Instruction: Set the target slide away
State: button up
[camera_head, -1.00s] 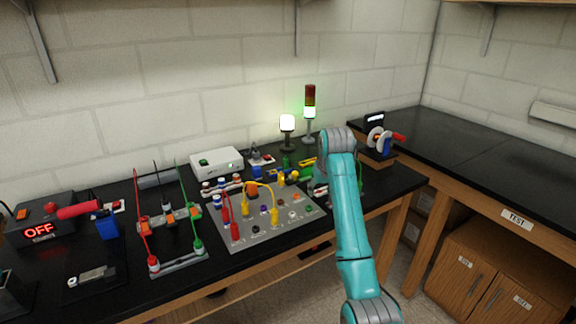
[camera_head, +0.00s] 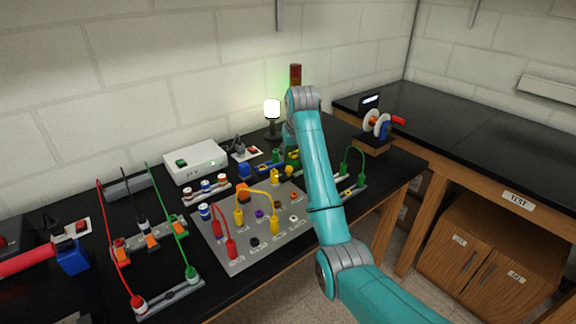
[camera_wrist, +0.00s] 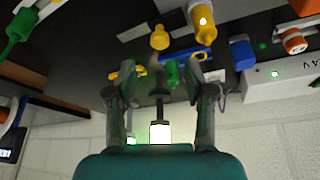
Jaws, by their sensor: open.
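I cannot tell for sure which piece is the target slide. Small blue, green and yellow pieces stand on the bench in front of the lamp; in the wrist view they include a green piece (camera_wrist: 173,75), a yellow knob (camera_wrist: 160,37) and a blue block (camera_wrist: 242,52). My gripper (camera_wrist: 162,88) is open, its two fingers apart on either side of the lamp's post and the green piece in that view. Nothing is clearly held between them. In the head view my arm hides the gripper.
A glowing lamp (camera_head: 272,108) and a stack light (camera_head: 296,75) stand behind the arm. The grey socket board (camera_head: 237,262) with upright yellow and red plugs is in front. A white box (camera_head: 196,162) stands by the wall. The right-hand bench (camera_head: 450,130) is mostly clear.

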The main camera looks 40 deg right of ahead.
aim_at(289, 167)
jog(key=x, duration=0.7)
jog(key=shift+f, duration=0.1)
grip_shut()
